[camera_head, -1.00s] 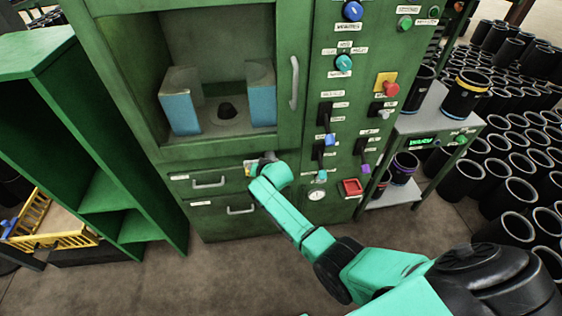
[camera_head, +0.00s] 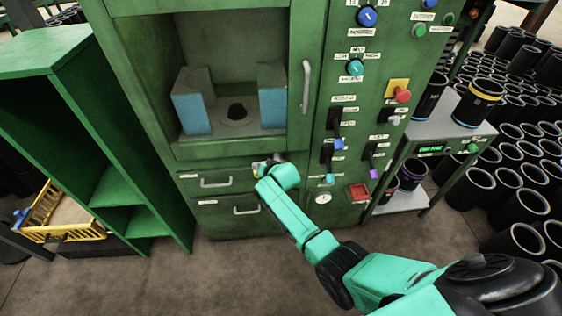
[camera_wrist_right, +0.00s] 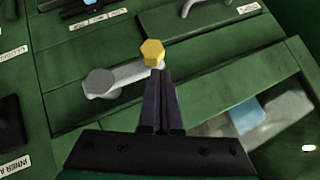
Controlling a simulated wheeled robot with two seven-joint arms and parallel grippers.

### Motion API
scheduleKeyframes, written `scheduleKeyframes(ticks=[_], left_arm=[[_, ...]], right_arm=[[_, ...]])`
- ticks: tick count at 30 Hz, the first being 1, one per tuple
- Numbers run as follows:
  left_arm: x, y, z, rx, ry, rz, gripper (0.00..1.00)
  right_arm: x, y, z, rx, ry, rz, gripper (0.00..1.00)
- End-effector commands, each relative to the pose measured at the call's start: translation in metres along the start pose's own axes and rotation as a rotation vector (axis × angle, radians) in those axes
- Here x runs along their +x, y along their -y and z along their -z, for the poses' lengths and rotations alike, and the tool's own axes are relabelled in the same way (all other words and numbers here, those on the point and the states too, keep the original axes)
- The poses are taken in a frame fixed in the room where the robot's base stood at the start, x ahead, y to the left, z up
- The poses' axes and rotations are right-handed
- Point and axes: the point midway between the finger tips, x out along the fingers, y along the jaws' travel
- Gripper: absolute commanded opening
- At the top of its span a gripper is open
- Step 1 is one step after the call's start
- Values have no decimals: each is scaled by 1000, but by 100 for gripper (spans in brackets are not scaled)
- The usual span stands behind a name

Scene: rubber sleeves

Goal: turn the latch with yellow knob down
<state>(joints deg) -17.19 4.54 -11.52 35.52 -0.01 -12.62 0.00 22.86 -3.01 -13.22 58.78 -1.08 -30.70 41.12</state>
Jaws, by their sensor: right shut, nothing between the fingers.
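The latch is a light grey lever (camera_wrist_right: 125,77) on a green cabinet panel. In the right wrist view it runs from a round pivot at its left to a yellow hexagonal knob (camera_wrist_right: 152,52) at its other end. My right gripper (camera_wrist_right: 161,73) is shut and empty. Its fingertips lie just below the knob in the picture, over the end of the lever; I cannot tell whether they touch. In the head view my right gripper (camera_head: 264,168) is at the cabinet front above the drawers, and my wrist largely hides the latch. My left gripper is not in view.
The green cabinet (camera_head: 222,151) has a recessed bay, a door handle (camera_head: 306,87), two drawers and a panel of switches and knobs at right. A green shelf (camera_head: 118,185) stands left. A small table (camera_head: 455,137) and many black sleeves stand right.

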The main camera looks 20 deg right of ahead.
Motion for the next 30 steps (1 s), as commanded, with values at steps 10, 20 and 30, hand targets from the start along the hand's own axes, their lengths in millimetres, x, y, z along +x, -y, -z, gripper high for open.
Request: scheduleKeyframes(ticks=[10,20,30], left_arm=[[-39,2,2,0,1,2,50],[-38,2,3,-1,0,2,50],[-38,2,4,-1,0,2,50]], right_arm=[[-66,17,22,-1,-6,2,0],[-113,24,21,-1,-6,1,0],[-115,24,21,-1,-7,1,0]])
